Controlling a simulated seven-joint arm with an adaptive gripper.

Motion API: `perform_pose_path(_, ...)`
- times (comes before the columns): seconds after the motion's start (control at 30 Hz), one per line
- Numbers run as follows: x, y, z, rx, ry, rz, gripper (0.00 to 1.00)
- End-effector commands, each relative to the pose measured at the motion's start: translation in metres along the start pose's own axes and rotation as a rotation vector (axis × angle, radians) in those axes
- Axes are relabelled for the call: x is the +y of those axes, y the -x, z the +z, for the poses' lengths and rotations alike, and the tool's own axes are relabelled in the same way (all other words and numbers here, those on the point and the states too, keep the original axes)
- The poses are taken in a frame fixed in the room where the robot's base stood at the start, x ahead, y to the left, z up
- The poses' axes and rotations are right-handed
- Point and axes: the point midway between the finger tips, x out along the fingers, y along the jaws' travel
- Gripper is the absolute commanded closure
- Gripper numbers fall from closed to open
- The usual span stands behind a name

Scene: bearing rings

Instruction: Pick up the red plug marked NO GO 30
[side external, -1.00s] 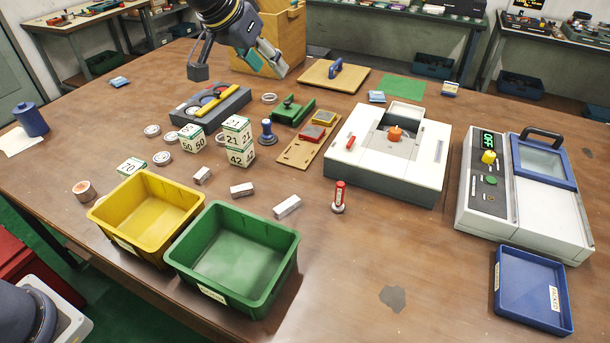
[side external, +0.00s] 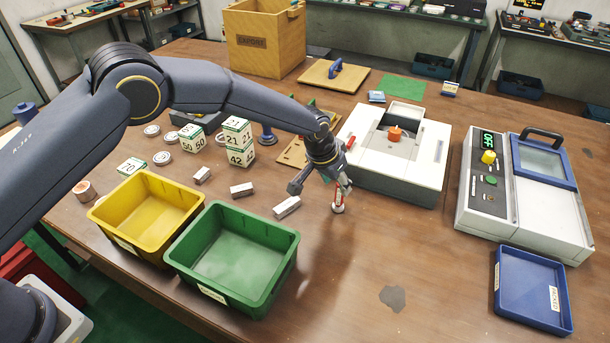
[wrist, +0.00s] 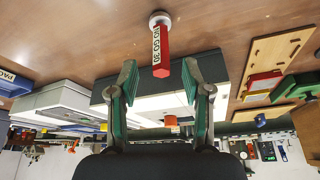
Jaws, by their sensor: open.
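The red plug (wrist: 162,55) marked NO GO 30 stands upright on its pale round base in the wrist view, framed between the two green fingers. In the side external view the red plug (side external: 338,203) shows only in part behind my gripper, in front of the white machine. My gripper (wrist: 163,80) is open, with one finger on each side of the plug's top end and a visible gap to each. In the side external view my gripper (side external: 343,186) is low, at the plug's upper part. I cannot tell whether it touches the plug.
The white machine (side external: 424,165) with an orange knob stands just behind the plug. A small white block (side external: 287,207) lies left of it. The green bin (side external: 283,262) and yellow bin (side external: 188,197) are at front left. A blue tray (side external: 503,290) is at right. Table front right is mostly clear.

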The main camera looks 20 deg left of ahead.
Motion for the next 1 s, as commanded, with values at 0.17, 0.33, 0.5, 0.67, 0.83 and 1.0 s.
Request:
perform_pose_path(0.17, 0.0, -0.013, 0.001, -0.001, 0.0, 0.0, 0.51)
perform_pose_path(0.33, -0.001, -0.04, 0.003, -0.003, -0.001, -0.001, 0.51)
perform_pose_path(0.5, -0.001, -0.058, 0.002, 0.0, -0.001, 0.0, 0.51)
perform_pose_path(0.67, -0.001, -0.059, 0.001, 0.001, 0.0, 0.0, 0.51)
perform_pose_path(0.83, -0.001, -0.059, 0.002, 0.0, 0.0, 0.0, 0.6)
perform_pose_path(1.0, -0.001, -0.059, 0.002, 0.0, 0.0, 0.0, 0.78)
